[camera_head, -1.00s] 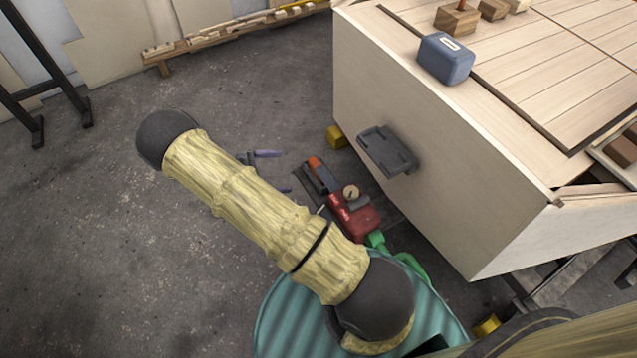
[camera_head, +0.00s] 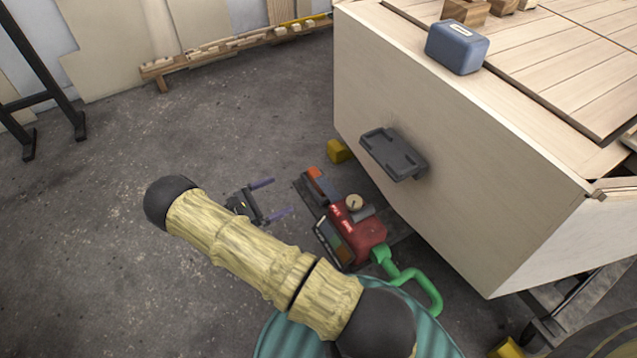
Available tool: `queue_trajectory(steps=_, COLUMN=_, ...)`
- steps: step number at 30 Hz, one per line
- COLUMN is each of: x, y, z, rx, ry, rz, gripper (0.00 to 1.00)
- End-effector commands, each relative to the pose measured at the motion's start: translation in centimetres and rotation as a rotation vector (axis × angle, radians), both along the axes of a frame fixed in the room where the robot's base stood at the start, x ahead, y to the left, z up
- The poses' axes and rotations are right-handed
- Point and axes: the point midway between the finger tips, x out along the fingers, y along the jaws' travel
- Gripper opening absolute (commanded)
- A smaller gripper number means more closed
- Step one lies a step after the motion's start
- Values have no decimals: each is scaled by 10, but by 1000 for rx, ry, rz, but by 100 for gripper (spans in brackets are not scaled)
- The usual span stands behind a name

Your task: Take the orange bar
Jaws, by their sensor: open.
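A small orange piece (camera_head: 314,174), the only clearly orange thing in view, shows at the far left end of the red machine (camera_head: 364,228), on or above a dark base near the floor. A grey-blue part adjoins it; I cannot tell whether they are one object. My gripper (camera_head: 271,198) is left of the orange piece and the machine. Its two purple fingers are spread apart, pointing right, with nothing between them. A gap shows in the picture between the fingertips and the orange piece. My arm hides part of the gripper's mount.
A pale plywood hull (camera_head: 440,215) stands close on the right, with a dark bracket (camera_head: 393,154) jutting from its side. A blue block (camera_head: 457,47) sits on its top edge. A green hose (camera_head: 416,282) curves from the machine. Grey floor is clear on the left.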

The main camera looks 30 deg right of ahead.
Motion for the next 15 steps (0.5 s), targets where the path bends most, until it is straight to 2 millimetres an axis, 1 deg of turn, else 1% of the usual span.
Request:
queue_trajectory(steps=1, x=0, y=-10, z=-3, rx=-1, ry=0, rz=-4, gripper=100)
queue_trajectory(steps=3, x=0, y=-23, z=-4, rx=0, ry=1, rz=-4, gripper=100)
queue_trajectory(steps=12, x=2, y=-76, z=-4, rx=0, ry=-1, rz=-4, gripper=100)
queue_trajectory(steps=15, x=3, y=-89, z=-3, rx=0, ry=-1, rz=-3, gripper=100)
